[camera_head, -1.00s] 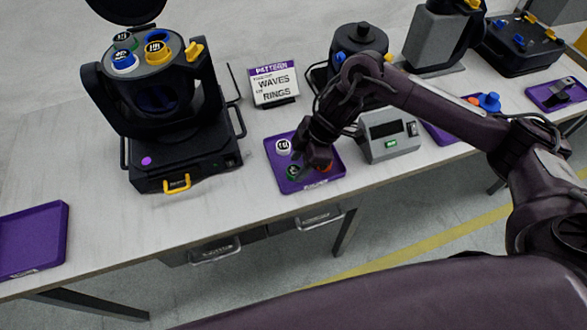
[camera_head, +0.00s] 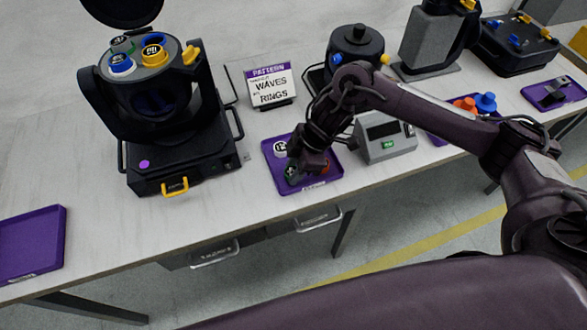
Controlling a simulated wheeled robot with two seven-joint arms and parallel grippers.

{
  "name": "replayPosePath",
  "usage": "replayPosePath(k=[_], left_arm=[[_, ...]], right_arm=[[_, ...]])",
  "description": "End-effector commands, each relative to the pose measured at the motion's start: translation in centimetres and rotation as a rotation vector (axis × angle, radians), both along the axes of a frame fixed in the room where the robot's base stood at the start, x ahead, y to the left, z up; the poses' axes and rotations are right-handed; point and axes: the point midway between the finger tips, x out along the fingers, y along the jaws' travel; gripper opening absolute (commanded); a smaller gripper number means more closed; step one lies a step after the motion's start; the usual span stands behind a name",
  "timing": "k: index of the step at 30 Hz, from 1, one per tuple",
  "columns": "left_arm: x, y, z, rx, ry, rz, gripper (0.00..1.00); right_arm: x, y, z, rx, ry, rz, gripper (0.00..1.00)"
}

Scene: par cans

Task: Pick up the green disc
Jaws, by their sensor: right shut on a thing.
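The green disc (camera_head: 292,173) is a small dark green round piece with a dark marked top. It is at the purple tray (camera_head: 289,189) in the middle of the table. My right gripper (camera_head: 297,169) is over that tray and shut on the green disc; the gripper hides part of the disc. I cannot tell whether the disc is clear of the tray floor. A white disc (camera_head: 280,149) lies in the same tray at its left. A red disc (camera_head: 326,168) is partly hidden beside my gripper. My left gripper does not show.
A black lamp fixture (camera_head: 155,100) with coloured discs on top stands at the left. A sign (camera_head: 270,87) stands behind the tray, and a grey box with a display (camera_head: 386,137) stands close on its right. An empty purple tray (camera_head: 30,243) lies at the far left.

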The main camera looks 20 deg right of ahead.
Motion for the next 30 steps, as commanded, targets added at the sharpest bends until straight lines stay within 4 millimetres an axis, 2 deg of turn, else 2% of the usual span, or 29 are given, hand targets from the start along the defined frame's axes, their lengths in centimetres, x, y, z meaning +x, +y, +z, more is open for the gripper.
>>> replayPosePath(k=[5, 8, 11, 15, 21, 25, 30], left_arm=[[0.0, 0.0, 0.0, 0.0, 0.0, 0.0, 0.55], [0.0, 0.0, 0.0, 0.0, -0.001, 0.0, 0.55], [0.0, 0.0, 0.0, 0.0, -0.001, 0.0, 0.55], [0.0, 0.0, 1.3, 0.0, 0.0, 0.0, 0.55], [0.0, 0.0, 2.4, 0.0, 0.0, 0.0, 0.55], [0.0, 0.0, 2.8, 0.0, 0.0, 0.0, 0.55], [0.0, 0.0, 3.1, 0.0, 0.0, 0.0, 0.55]], right_arm=[[0.1, 0.0, 1.7, 0.0, -0.003, 0.0, 0.11], [0.2, 0.0, 3.6, 0.002, -0.006, 0.001, 0.11], [0.2, 0.0, 6.2, 0.001, -0.008, 0.001, 0.11], [0.2, -0.1, 11.1, -0.002, -0.011, 0.002, 0.11], [0.2, -0.1, 15.9, -0.002, -0.006, 0.0, 0.11], [0.1, 0.0, 18.0, -0.001, -0.004, -0.001, 0.11], [0.0, 0.0, 19.4, 0.0, -0.001, 0.001, 0.11]])
